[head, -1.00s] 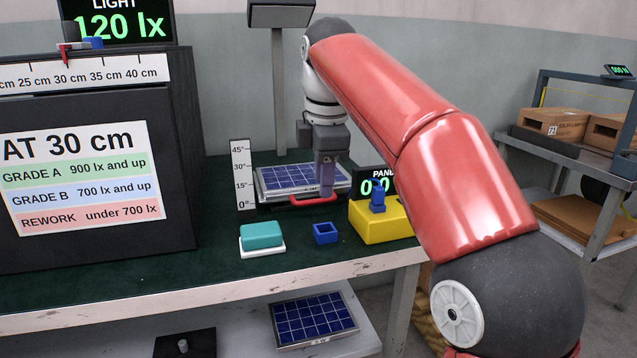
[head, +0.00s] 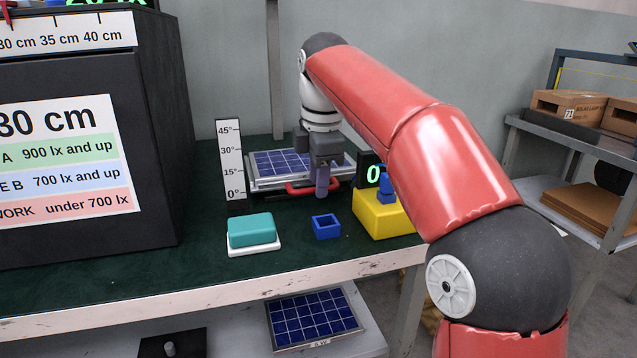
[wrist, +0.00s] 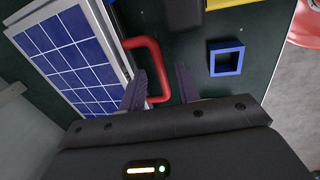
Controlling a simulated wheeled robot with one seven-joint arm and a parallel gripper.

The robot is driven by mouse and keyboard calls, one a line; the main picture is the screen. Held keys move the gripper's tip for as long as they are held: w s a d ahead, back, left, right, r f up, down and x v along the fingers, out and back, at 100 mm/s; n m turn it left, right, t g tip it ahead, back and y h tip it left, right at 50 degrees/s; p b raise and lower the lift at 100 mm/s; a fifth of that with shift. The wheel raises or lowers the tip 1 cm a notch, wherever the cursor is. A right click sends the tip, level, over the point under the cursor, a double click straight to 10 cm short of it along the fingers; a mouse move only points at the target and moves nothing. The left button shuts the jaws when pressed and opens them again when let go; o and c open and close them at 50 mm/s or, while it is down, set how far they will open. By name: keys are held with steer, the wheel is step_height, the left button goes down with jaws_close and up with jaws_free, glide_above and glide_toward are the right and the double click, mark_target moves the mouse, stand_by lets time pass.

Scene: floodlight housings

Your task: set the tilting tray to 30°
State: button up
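The tilting tray (head: 255,185) holds a blue solar panel (head: 280,162) on the green bench top and looks flat or nearly so. An angle scale (head: 231,160) marked 0° to 45° stands upright at its left. A red handle (head: 298,189) sticks out from the tray's front edge; it also shows in the wrist view (wrist: 155,62). My gripper (head: 322,190) points down by the handle. In the wrist view my gripper's fingers (wrist: 160,75) are apart, with the handle's bar between them in the picture. I cannot tell whether they touch it. The gripper hides part of the tray.
A teal block on a white base (head: 252,232), a blue open box (head: 326,227) and a yellow block (head: 378,217) with a blue piece stand in front. A dark cabinet (head: 160,200) is at left. A shelf with cartons (head: 568,108) is at right.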

steer(key=shift+f, duration=0.1)
jaws_close()
stand_by(0.5)
